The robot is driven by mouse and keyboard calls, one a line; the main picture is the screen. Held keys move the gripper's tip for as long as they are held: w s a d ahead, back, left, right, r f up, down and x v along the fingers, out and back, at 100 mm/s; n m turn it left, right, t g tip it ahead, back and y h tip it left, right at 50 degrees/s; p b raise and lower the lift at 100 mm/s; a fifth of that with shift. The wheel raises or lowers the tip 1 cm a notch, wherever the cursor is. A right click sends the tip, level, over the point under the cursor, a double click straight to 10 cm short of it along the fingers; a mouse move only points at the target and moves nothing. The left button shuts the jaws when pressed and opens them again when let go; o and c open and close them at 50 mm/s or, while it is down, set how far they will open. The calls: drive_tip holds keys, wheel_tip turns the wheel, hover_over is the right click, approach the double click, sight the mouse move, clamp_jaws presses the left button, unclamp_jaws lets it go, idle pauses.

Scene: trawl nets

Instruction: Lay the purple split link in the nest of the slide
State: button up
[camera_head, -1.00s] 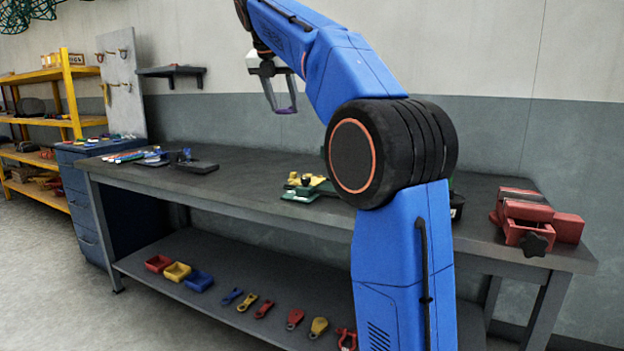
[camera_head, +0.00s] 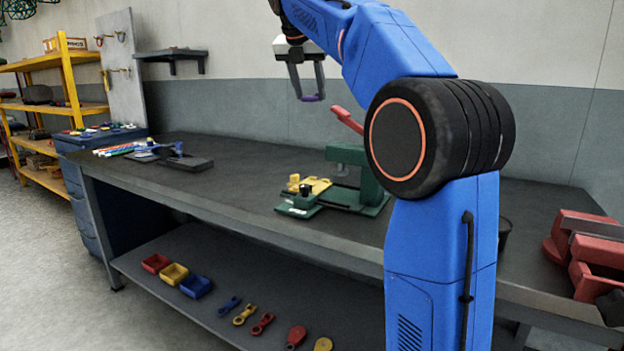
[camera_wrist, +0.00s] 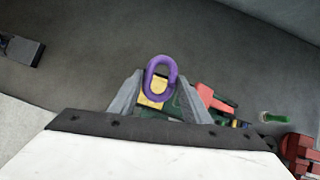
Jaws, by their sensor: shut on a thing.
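The purple split link (camera_wrist: 151,85) is an oval ring held between the fingertips of my gripper (camera_wrist: 158,88) in the wrist view. In the head view, my gripper (camera_head: 310,97) is shut on the link (camera_head: 312,99), high above the bench. The slide (camera_head: 313,187) is a yellow block on a green press-like fixture (camera_head: 351,158) with a red lever (camera_head: 346,120). The slide (camera_wrist: 153,98) shows below and partly behind the link in the wrist view. I cannot make out its nest.
The grey bench top (camera_head: 240,170) is mostly clear around the fixture. A red vice (camera_head: 590,255) stands at the right end. Dark holders (camera_head: 185,161) lie at the left. Bins and several coloured parts (camera_head: 250,313) lie on the lower shelf.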

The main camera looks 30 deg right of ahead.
sight(312, 184)
wheel_tip(312, 184, down, 25)
drive_tip(key=shift+f, duration=0.2)
idle(0.4)
drive_tip(key=o, duration=1.1)
drive_tip(key=shift+f, duration=0.1)
drive_tip(key=v, duration=1.2)
drive_tip(key=shift+a, duration=0.1)
